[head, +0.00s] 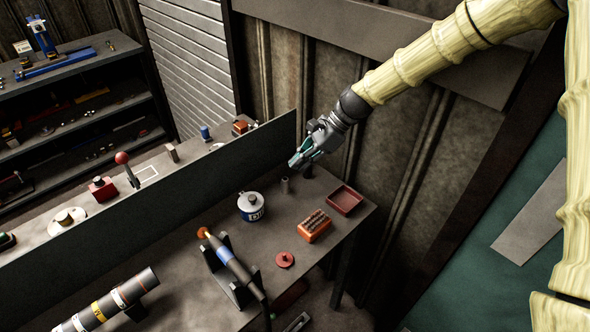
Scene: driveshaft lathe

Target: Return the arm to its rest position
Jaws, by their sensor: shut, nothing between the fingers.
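My gripper (303,158) is at the end of my pale, ribbed arm, which reaches in from the upper right. It points down and to the left, above the back right part of the dark workbench (197,299). The gripper is shut and holds nothing. It appears to be above a small dark cylinder (285,185) on the bench; the exact gap cannot be told.
A dark upright panel (190,212) crosses the bench left of my gripper. A white-and-blue can (251,207), an orange block (314,226), a red tray (345,200), a red disc (285,260) and a torch-like tool on a stand (229,259) occupy the bench. A wall is behind.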

